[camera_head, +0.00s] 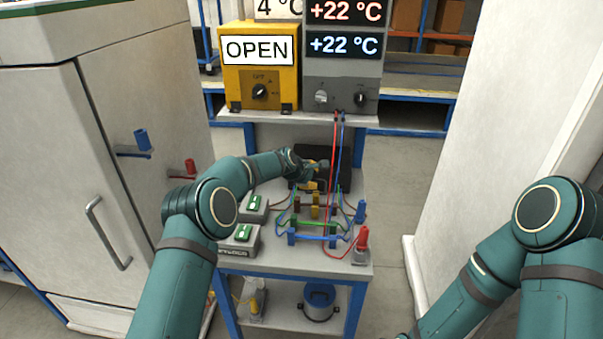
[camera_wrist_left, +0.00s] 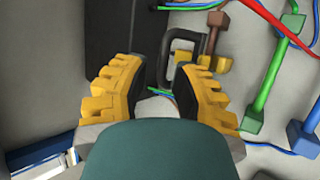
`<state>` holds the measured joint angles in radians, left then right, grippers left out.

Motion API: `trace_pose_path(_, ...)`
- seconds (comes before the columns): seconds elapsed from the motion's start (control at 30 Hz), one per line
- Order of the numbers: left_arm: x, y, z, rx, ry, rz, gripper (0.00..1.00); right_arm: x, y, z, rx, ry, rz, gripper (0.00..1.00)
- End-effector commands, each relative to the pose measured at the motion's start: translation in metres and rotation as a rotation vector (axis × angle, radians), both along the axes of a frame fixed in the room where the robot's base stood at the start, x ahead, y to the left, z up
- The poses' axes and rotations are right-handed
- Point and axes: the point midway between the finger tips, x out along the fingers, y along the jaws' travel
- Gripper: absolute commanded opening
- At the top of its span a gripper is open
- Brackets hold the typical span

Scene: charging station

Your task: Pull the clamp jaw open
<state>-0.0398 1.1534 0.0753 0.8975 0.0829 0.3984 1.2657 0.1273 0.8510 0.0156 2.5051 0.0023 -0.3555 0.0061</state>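My left gripper (camera_head: 318,174) is over the back of the small table. In the left wrist view its yellow fingers (camera_wrist_left: 160,75) stand apart with nothing held between the pads. A dark C-shaped handle (camera_wrist_left: 170,45) lies just beyond the fingertips, near the right finger; I cannot tell whether they touch. It appears to belong to the clamp jaw, next to a brown bar (camera_wrist_left: 214,32) with a yellow end. A dark plate (camera_wrist_left: 115,40) lies left of it. In the head view my gripper hides the handle. My right arm runs out of the bottom edge, its gripper unseen.
Green and blue bars with wires (camera_head: 315,235) fill the middle of the table. Red and blue leads (camera_head: 333,150) hang from the grey display unit (camera_head: 342,70). Green-topped boxes (camera_head: 240,235) and a red plug (camera_head: 363,238) stand near the front. A white cabinet (camera_head: 60,170) flanks the left.

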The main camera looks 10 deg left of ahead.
Motion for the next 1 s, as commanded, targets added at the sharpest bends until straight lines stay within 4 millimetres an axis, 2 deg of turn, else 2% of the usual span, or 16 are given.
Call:
trace_pose_path(0.4,-0.039,0.025,0.041,0.001,0.001,0.0,0.25,0.0,0.0,0.0,0.0,0.0,0.0,0.47)
trace_pose_path(0.6,-0.048,0.029,0.049,0.002,0.002,-0.001,0.25,0.0,0.0,0.0,0.0,0.0,0.0,0.47)
trace_pose_path(0.93,-0.049,0.03,0.05,0.002,0.003,0.0,0.25,0.0,0.0,0.0,0.0,0.0,0.0,0.47)
trace_pose_path(1.0,-0.05,0.03,0.051,-0.004,0.003,0.004,0.0,0.0,0.0,0.0,0.0,0.0,0.0,0.47)
